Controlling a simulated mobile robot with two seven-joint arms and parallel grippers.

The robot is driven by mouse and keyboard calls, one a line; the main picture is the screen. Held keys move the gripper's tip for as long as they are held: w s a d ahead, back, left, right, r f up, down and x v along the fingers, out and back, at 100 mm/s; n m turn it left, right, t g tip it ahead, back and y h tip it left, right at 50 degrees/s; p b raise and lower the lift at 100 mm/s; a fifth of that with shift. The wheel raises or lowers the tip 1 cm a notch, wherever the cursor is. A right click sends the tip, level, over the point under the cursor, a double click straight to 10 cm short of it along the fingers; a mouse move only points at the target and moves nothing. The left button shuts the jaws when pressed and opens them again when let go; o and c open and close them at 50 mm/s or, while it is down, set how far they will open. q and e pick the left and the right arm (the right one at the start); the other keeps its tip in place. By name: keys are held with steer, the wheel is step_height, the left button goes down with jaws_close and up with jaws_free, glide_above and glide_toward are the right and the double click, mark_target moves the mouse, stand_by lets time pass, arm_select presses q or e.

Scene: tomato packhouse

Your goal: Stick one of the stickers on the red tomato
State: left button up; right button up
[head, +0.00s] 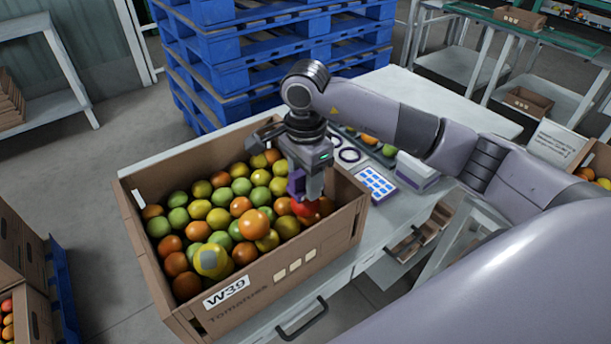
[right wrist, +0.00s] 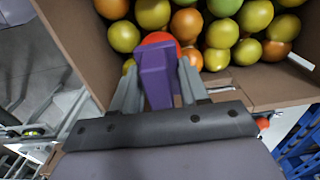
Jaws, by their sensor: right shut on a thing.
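The red tomato (head: 304,209) lies near the right wall of the cardboard box (head: 240,297), among green, yellow and orange tomatoes. My right gripper (head: 308,190) is above it, pointing down, shut on a purple block-like tool (head: 295,185). In the right wrist view the purple tool (right wrist: 158,75) sits between the two fingers, its far end in front of the red tomato (right wrist: 160,39) and partly hiding it. I cannot tell whether they touch. A sheet of pale stickers on blue (head: 375,182) lies on the table right of the box. My left gripper is not in view.
The box walls surround the tomatoes closely. Blue pallets (head: 230,70) stand behind the table.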

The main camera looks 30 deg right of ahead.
steer(key=shift+f+b, duration=0.6)
steer(key=shift+b, duration=0.05)
stand_by(2.1)
steer(key=shift+r+p, duration=2.1)
steer(key=shift+r, duration=1.5)
